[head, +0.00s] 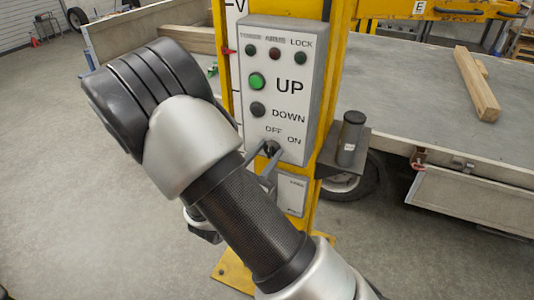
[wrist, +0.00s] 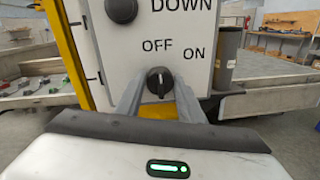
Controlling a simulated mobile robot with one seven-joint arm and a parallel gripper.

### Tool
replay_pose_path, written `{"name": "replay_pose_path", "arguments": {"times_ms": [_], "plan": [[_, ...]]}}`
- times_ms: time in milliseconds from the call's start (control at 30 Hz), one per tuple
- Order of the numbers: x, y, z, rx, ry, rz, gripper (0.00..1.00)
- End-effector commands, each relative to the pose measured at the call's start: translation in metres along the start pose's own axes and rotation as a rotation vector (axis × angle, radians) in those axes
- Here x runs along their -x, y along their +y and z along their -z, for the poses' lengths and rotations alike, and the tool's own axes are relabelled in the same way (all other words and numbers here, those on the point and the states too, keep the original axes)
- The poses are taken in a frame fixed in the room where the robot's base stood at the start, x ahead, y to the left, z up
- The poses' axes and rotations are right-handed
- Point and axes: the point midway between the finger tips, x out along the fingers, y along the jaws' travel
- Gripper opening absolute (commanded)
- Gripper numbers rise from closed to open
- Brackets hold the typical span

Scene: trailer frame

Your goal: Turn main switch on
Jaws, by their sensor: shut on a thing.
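The main switch is a black rotary knob (wrist: 160,82) low on the grey control box (head: 287,60), under the OFF and ON labels. Its pale mark looks near upright in the wrist view, toward OFF rather than ON. It also shows small in the head view (head: 271,147). My gripper (wrist: 159,88) is shut on the knob, with one grey finger on each side. In the head view my gripper (head: 269,154) reaches up to the box's lower part, and my arm hides some of it.
Above the switch are the black DOWN button (head: 258,110), the green UP button (head: 257,81) and several small lamps. A dark cylinder (head: 351,138) stands on a bracket right of the yellow post (head: 336,60). A trailer bed (head: 420,90) with timber (head: 475,85) lies behind.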

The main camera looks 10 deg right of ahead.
Motion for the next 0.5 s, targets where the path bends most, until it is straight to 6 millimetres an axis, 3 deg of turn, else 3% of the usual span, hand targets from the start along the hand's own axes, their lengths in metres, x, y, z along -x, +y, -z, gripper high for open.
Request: {"name": "replay_pose_path", "arguments": {"times_ms": [267,500], "plan": [[0.0001,-0.0009,0.002,-0.073,0.005,0.002,0.12],[-0.0002,-0.0024,0.0043,-0.246,0.018,0.006,0.12]]}}
